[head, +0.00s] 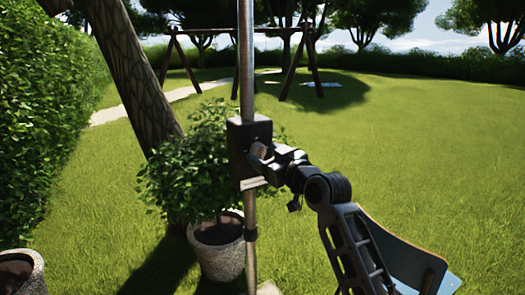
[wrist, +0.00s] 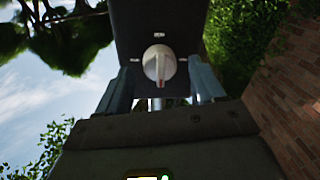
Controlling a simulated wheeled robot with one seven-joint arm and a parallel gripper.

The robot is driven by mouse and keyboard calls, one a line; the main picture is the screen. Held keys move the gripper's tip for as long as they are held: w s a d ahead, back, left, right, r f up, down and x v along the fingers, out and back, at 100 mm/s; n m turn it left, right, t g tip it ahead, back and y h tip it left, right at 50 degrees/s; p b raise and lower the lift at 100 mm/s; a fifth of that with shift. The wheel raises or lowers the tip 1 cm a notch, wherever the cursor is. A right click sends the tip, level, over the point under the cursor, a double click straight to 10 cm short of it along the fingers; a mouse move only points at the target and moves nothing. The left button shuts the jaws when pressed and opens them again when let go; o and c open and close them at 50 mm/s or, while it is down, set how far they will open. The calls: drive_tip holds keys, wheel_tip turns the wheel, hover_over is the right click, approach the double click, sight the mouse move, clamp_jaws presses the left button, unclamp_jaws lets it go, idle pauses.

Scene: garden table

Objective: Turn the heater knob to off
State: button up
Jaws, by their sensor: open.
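The heater's black control box (head: 243,135) is mounted on an upright metal pole in the head view. Its knob (head: 258,150) is partly hidden by my gripper (head: 263,158). In the wrist view the knob (wrist: 159,63) is a round, pale dial with a raised ridge, set on the dark box face (wrist: 157,20). Small pale marks sit above it and to both sides, too small to read. The ridge runs roughly up and down in that picture. My gripper (wrist: 161,92) is open, with one finger on each side of the knob and a visible gap to it.
The metal pole (head: 247,60) runs above and below the box. A potted bush (head: 190,180) stands close to the left of the pole. A tree trunk (head: 130,70) leans behind it. Open lawn (head: 420,150) lies to the right.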

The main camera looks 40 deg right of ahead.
drive_tip(key=shift+w+d, duration=0.15)
drive_tip(key=shift+w, duration=0.5)
drive_tip(key=c, duration=1.1)
